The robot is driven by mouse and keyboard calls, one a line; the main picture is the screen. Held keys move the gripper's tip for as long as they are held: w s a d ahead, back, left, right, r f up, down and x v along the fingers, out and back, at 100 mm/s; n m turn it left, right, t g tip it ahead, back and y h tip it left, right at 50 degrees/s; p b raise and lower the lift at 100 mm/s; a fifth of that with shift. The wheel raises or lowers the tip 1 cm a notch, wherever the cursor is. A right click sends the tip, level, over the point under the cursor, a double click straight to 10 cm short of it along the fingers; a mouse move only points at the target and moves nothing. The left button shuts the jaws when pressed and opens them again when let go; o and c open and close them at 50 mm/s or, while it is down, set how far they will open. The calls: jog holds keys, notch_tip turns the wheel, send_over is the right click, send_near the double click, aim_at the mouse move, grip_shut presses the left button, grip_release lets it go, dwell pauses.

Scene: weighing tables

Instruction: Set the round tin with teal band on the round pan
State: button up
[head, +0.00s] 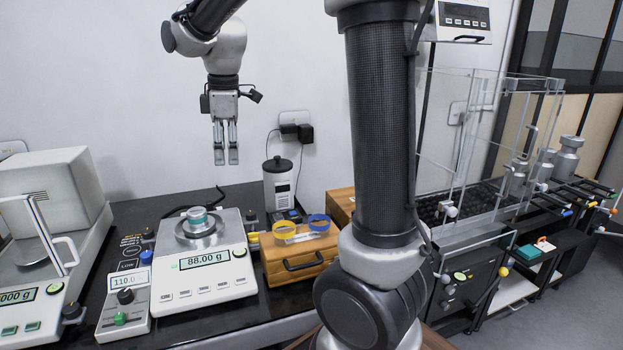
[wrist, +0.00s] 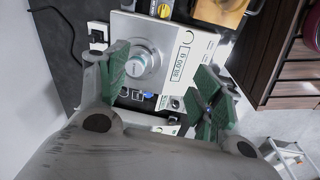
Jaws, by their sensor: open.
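The round tin with a teal band (head: 196,216) sits upright on the round pan (head: 202,240) of a white scale (head: 205,284), whose display reads 88.00 g. My gripper (head: 225,163) hangs above and slightly right of the tin, fingers down, with clear air between them. In the wrist view the tin (wrist: 135,67) and the pan (wrist: 151,66) show beyond the spread green fingertips of my gripper (wrist: 165,88). The gripper is open and empty.
A wooden case (head: 300,262) with yellow and blue rings stands right of the scale. A small control box (head: 122,312) stands left of it, and a hooded white balance (head: 52,190) is further left. A glass enclosure (head: 478,150) stands at the right.

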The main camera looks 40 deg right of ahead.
jog(key=s+d+m+t, duration=0.1)
jog(key=s+m, duration=0.3)
jog(key=s, duration=0.4)
jog(key=s+d+f+m+t, duration=0.1)
jog(key=s+d+m, duration=0.3)
jog(key=s, duration=0.4)
jog(key=s+d+m+t, duration=0.1)
jog(key=s+d+m, duration=0.1)
jog(key=s+m, duration=0.3)
jog(key=s, duration=0.3)
jog(key=shift+d+f, duration=0.25)
jog(key=shift+d, duration=0.15)
